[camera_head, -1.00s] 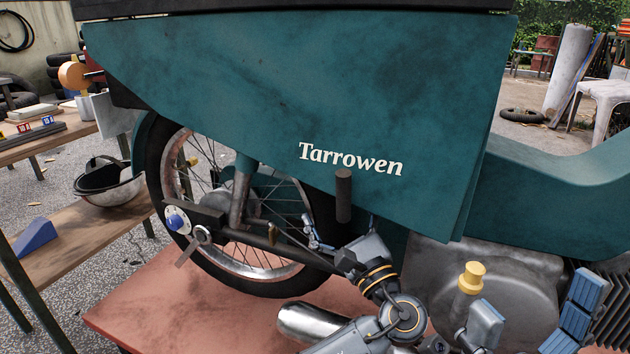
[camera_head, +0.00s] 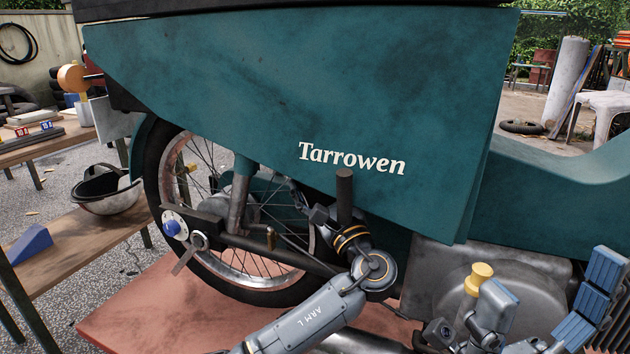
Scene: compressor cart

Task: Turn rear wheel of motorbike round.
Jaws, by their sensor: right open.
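The motorbike's rear wheel (camera_head: 152,180) has a black tyre, a worn metal rim and thin spokes. Its upper part is hidden behind the teal side panel (camera_head: 300,90) marked "Tarrowen". The swingarm (camera_head: 285,251) crosses in front of it, with a blue-capped axle end (camera_head: 172,227) at the left. My left gripper (camera_head: 303,195) is at the wheel's right side, just below the panel; its fingers are small, dark and partly hidden, and contact with the wheel is unclear.
The bike stands over a red platform (camera_head: 140,310). A dark upright peg (camera_head: 344,190) stands close to my left wrist. A yellow-capped part (camera_head: 481,272) shows beside the engine casing (camera_head: 437,270). A wooden bench (camera_head: 75,255) with a helmet (camera_head: 108,190) and blue wedge (camera_head: 30,244) stands left.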

